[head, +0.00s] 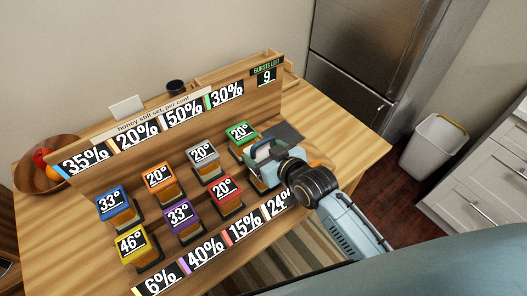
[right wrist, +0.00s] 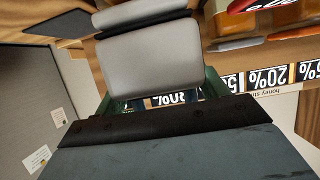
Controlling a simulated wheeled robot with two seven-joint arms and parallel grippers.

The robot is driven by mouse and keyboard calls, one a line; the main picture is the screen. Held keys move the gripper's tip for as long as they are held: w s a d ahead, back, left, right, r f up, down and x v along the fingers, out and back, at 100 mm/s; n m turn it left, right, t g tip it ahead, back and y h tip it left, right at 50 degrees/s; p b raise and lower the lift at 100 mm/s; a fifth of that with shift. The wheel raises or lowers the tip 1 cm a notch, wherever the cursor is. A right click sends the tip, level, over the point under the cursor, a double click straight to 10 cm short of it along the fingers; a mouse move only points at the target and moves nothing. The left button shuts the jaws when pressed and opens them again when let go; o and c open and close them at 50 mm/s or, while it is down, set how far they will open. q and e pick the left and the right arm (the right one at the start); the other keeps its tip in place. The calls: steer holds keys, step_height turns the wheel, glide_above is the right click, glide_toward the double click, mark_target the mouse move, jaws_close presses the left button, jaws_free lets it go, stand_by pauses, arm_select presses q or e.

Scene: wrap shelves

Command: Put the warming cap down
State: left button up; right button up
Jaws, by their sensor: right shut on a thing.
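The dark green warming cap (head: 258,153) is at the right end of the jar rows in the head view. My right gripper (head: 268,151) is shut on it, and the gripper partly covers it. In the right wrist view green edges of the cap (right wrist: 214,82) show beside the grey fingers (right wrist: 150,55). The cap is over or close to the rightmost front jar (head: 256,185), mostly hidden; I cannot tell whether they touch. A dark flat pad (head: 287,131) lies bare on the table just behind the gripper. My left gripper is not in view.
A fruit bowl (head: 35,180) is at the left. The table's right side (head: 345,140) is clear.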

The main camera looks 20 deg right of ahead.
steer(key=shift+r, duration=0.1)
steer(key=o, duration=1.3)
steer(key=shift+f, duration=0.2)
steer(key=shift+o, duration=0.2)
steer(key=shift+r, duration=0.15)
steer(key=p+v, duration=0.1)
steer(key=v, duration=1.1)
